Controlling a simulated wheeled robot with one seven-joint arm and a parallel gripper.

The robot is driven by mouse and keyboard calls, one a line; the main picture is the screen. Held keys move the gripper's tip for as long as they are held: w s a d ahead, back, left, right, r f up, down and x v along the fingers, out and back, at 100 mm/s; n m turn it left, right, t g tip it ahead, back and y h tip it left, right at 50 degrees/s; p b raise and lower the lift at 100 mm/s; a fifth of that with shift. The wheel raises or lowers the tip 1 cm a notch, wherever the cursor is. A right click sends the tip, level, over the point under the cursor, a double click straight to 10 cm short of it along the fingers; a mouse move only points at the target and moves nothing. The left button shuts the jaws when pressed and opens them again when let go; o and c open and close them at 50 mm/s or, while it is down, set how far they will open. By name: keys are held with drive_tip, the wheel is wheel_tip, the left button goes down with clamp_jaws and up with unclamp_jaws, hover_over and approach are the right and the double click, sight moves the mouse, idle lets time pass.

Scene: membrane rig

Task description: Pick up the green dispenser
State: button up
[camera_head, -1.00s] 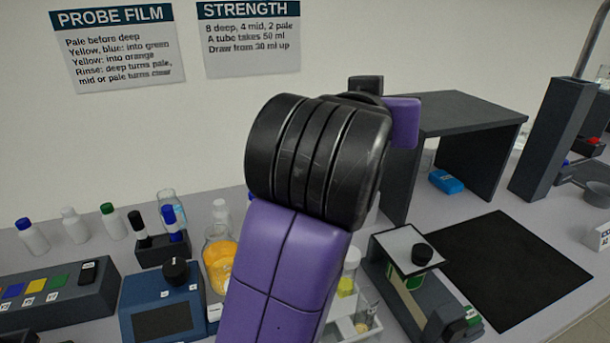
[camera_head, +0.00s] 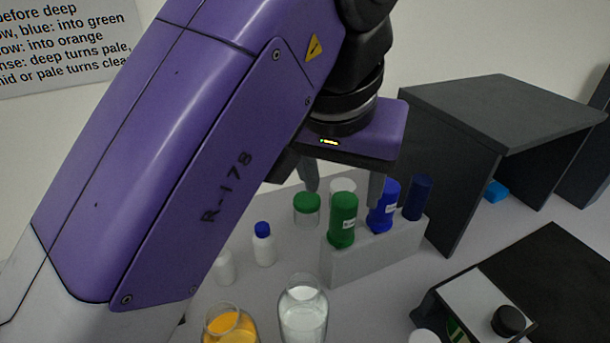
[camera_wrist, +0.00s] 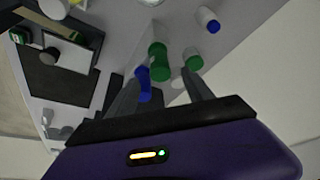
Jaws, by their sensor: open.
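The green dispenser (camera_head: 342,222) stands upright in a pale grey rack (camera_head: 372,262), beside a blue dispenser (camera_head: 384,208). My gripper (camera_head: 343,186) is open above the rack. Its fingers point down, one to the left of the green dispenser's top and one to the right, near the blue dispenser. I cannot tell whether a finger touches anything. In the wrist view the green dispenser (camera_wrist: 158,62) lies ahead of the open fingers of my gripper (camera_wrist: 158,88), and the blue dispenser (camera_wrist: 143,82) is close to one finger.
A green-capped jar (camera_head: 307,210) and a dark blue cylinder (camera_head: 418,197) flank the dispensers. A blue-capped bottle (camera_head: 263,244), a clear flask (camera_head: 302,310) and an orange flask (camera_head: 230,326) stand in front and left. A dark shelf (camera_head: 500,110) rises at the right.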

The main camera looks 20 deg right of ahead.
sight(344, 203)
drive_tip(key=x, duration=0.7)
drive_tip(key=shift+d+f+b, duration=0.1)
drive_tip(key=shift+f+b, duration=0.15)
drive_tip(key=shift+b, duration=0.1)
